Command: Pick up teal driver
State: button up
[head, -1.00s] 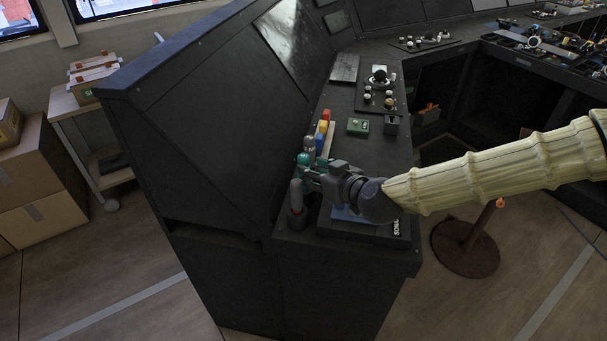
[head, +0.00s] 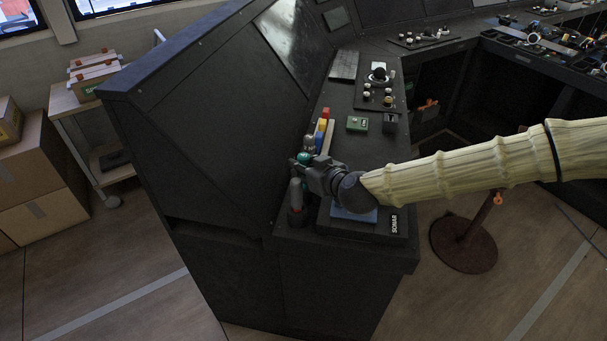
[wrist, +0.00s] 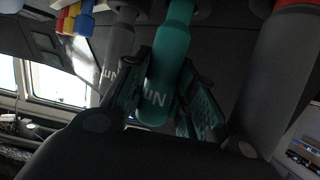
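The teal driver (wrist: 168,65) stands in a row of tools on the console and hangs down from the top of the wrist view, pale lettering on its handle. In the head view its teal top (head: 304,158) shows just beyond my gripper (head: 310,172), which hides most of it. In the wrist view my gripper (wrist: 172,95) has one finger on each side of the teal handle. The fingers look open around it, close to its sides; firm contact cannot be made out.
A grey driver (wrist: 117,50) stands close on one side and a thick dark-grey tool with a red end (wrist: 275,75) on the other. Yellow and blue tools (head: 321,137) continue the row. A blue item (head: 352,214) lies on a dark box below my wrist. The sloped console panel rises beside the row.

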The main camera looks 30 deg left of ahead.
grip_shut()
jog(key=shift+r, duration=0.15)
jog(key=shift+r+b, duration=0.9)
jog(key=shift+r, duration=4)
